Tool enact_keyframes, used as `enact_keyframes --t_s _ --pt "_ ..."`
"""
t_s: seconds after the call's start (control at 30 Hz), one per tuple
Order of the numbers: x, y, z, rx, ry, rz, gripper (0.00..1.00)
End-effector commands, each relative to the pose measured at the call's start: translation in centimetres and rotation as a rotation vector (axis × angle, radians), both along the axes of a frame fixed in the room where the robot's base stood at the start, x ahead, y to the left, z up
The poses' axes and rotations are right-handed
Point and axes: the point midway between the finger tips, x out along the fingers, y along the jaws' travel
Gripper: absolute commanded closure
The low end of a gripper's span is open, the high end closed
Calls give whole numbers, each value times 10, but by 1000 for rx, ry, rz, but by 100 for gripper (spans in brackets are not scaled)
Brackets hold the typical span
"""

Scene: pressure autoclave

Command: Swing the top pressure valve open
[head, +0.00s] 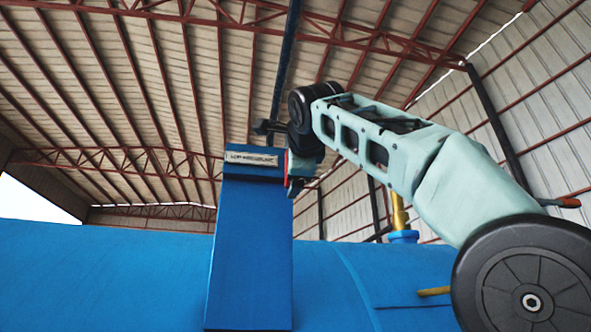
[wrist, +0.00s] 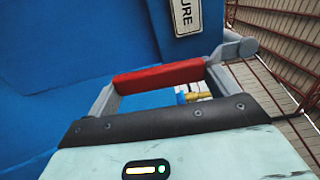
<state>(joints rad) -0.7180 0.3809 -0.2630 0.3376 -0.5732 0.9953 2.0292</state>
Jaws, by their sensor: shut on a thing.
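A red handle (wrist: 160,78) lies crosswise between my fingers in the wrist view. It looks like the valve's handle. My gripper (wrist: 158,88) is shut on it, with a grey finger at each end. A grey lever with a round end (wrist: 235,50) shows just right of the handle; how it joins the handle is unclear. In the head view my gripper (head: 297,172) is at the right side of the blue column's top, and a bit of red shows there. My wrist and the column hide most of the valve in the head view.
The blue column (head: 250,250) bears a white label plate (head: 251,159) near its top. A large blue vessel (head: 100,275) lies behind and below. A brass pipe (head: 399,212) rises from it at the right. Open air lies above.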

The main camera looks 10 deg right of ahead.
Motion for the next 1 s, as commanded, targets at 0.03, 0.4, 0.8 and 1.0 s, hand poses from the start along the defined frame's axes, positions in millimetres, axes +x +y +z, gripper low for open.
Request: enact_keyframes --t_s 0.03,0.4,0.8,1.0 --pt "0 1 -2 8 5 1 55" --pt "0 1 -1 8 4 2 0" --pt "-27 1 -4 7 -2 6 0" --pt "-73 2 -5 7 0 8 0"
